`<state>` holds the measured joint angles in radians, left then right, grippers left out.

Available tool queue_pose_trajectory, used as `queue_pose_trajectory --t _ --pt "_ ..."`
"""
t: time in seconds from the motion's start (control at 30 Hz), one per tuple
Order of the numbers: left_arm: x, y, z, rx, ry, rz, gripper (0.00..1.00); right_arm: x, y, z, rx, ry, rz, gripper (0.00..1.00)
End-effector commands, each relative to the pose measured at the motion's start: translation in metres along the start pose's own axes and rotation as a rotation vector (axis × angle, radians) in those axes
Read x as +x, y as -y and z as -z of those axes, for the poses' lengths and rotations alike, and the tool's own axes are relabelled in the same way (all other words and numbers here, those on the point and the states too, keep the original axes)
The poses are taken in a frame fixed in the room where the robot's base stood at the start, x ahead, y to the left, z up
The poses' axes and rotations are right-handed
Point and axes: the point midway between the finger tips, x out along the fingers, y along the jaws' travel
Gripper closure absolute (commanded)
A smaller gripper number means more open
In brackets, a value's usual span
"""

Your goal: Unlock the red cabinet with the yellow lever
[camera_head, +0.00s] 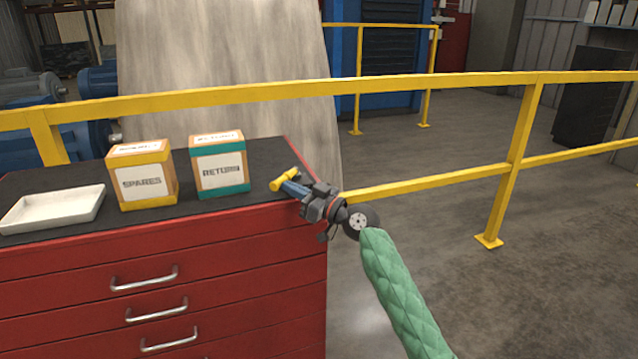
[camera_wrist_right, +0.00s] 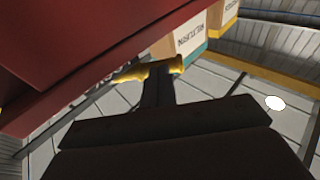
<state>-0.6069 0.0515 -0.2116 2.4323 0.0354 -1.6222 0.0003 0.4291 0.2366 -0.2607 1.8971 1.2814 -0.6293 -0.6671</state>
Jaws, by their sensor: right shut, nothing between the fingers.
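The red cabinet (camera_head: 230,240) has a black top and several drawers with silver handles. In the right wrist view, its red side (camera_wrist_right: 70,45) fills the upper left. A short yellow bar, apparently the lever (camera_head: 283,180), shows at the cabinet's top right corner. It lies across the end of my right gripper (camera_head: 297,188), which is shut with nothing gripped between its fingers. The right wrist view shows the yellow bar (camera_wrist_right: 150,71) across the dark fingers (camera_wrist_right: 158,90). I cannot tell whether they touch. My left gripper is out of view.
On the cabinet top stand a white tray (camera_head: 45,222), a yellow SPARES box (camera_head: 145,182) and a teal RETURN box (camera_head: 221,171). A yellow railing (camera_head: 430,86) runs behind and to the right.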

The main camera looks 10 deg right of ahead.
Motion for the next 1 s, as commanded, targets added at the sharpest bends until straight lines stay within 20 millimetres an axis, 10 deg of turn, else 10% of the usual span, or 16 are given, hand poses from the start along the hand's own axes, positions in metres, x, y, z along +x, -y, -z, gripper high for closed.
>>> queue_pose_trajectory --t 1.0 --pt "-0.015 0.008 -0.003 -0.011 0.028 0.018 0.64 0.019 0.008 -0.004 -0.020 0.001 -0.100 1.00"
